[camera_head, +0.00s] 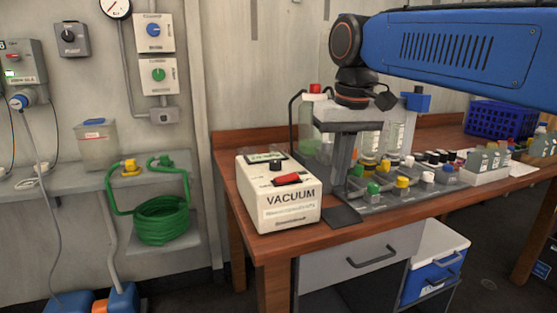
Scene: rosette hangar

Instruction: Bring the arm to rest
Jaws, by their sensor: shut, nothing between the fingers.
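My arm reaches in from the upper right as a blue link, and its dark wrist bends down. My gripper (341,184) points down over the wooden bench (415,217), in front of the glass bottles and beside the vacuum box. Its grey fingers are together with nothing seen between them. Whether the tips touch the grey valve panel behind and below them, I cannot tell.
A white vacuum box (290,214) with a red switch stands left of the gripper. The valve panel (385,197) carries coloured knobs. Glass bottles (397,132), a white rack (487,174) and a blue crate (497,118) stand behind and right. A green hose (162,220) hangs left.

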